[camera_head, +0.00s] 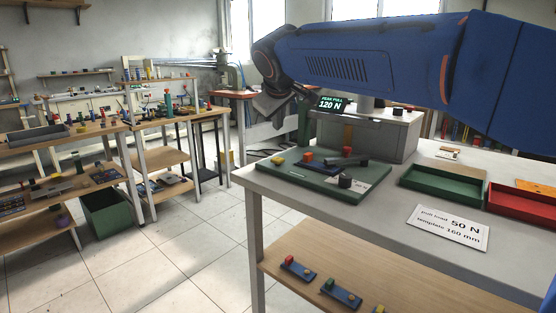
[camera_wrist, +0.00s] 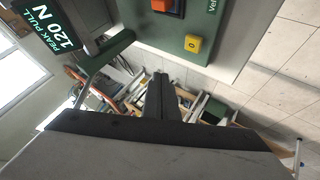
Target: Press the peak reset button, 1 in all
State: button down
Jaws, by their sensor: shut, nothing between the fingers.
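A display reading "PEAK PULL 120 N" (camera_head: 331,103) stands at the back of the bench; it also shows tilted in the wrist view (camera_wrist: 52,42). A small yellow button marked 0 (camera_wrist: 193,44) sits near the edge of the green fixture plate (camera_head: 320,181); it also shows in the head view (camera_head: 277,160). I cannot read a label naming it as the reset. My gripper (camera_wrist: 161,82) is shut and empty. In the wrist view its dark fingertips appear below the yellow button, apart from it. In the head view the fingertips are not clear.
A green tray (camera_head: 442,184), a red tray (camera_head: 522,203) and a "Pull load 50 N" card (camera_head: 448,227) lie to the right. My blue arm spans above the bench.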

aim_at(278, 160)
jog(key=shift+f, duration=3.6)
jog(key=shift+f, duration=0.15)
jog(key=shift+f, duration=0.3)
jog(key=shift+f, duration=0.45)
dwell(0.4)
jog(key=shift+r, duration=0.9)
jog(key=shift+r, duration=0.1)
jog(key=shift+r, duration=2.4)
